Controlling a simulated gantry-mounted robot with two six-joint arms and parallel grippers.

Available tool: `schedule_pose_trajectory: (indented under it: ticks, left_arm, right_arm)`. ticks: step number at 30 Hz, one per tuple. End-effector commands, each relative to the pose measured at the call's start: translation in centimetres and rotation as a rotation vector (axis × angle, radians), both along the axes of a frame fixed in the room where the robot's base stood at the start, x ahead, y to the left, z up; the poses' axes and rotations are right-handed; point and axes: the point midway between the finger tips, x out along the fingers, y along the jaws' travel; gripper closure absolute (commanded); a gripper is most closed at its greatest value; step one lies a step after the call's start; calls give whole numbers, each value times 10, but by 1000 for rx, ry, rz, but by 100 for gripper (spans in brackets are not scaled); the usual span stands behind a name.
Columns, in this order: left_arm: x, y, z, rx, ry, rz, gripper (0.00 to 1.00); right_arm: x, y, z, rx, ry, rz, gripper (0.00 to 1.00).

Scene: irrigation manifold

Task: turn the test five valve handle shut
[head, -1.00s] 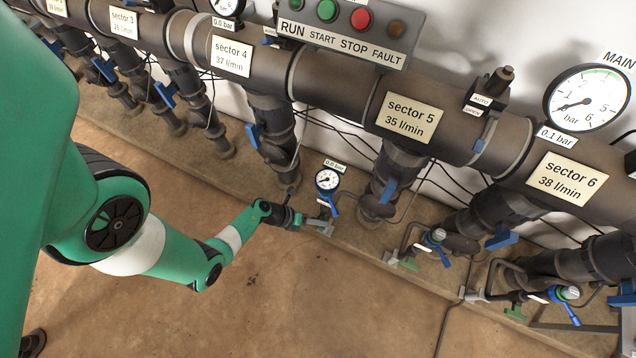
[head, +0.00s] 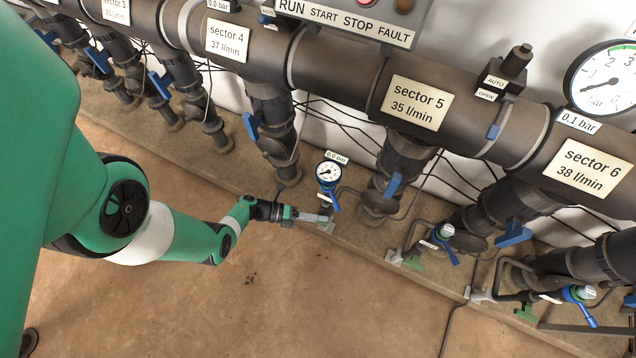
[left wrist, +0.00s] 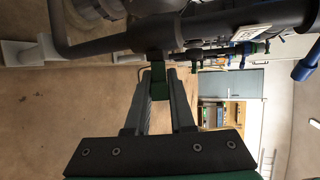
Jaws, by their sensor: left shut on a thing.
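The green valve handle (left wrist: 158,84) is between the fingertips of my left gripper (left wrist: 162,80) in the left wrist view, just below a dark pipe fitting. My left gripper (head: 317,217) is shut on it. In the head view the gripper reaches from the left to the small test pipe under the 0.0 bar gauge (head: 328,173), left of the sector 5 pipe (head: 397,160). There the fingers mostly hide the handle, and its exact angle cannot be told. A blue handle (head: 334,201) sits just above the fingers. My right gripper is not in view.
The large manifold pipe with the sector 5 label (head: 418,102) runs above. Similar test pipes with green handles (head: 412,263) (head: 526,314) and blue handles stand to the right. A control panel (head: 350,20) is at the top. The brown floor in front is free.

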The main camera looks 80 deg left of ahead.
Motion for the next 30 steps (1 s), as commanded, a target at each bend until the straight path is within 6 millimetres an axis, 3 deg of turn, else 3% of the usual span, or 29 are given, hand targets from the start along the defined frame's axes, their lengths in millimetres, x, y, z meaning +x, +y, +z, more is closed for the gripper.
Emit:
schedule_pose_trajectory:
  ticks: [6, 7, 12, 23, 30]
  left_arm:
    - [0, 0, 1, 0, -1, -2, 100]
    - [0, 0, 1, 0, -1, -2, 77]
    - [0, 0, 0, 0, 0, -2, 50]
    - [-4, 2, 3, 1, 2, 0, 50]
    - [-38, 13, 17, 1, 1, 8, 50]
  right_arm:
    - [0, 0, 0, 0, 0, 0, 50]
    - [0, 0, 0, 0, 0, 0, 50]
    - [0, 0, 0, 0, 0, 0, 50]
    - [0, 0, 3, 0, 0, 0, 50]
    - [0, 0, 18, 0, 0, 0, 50]
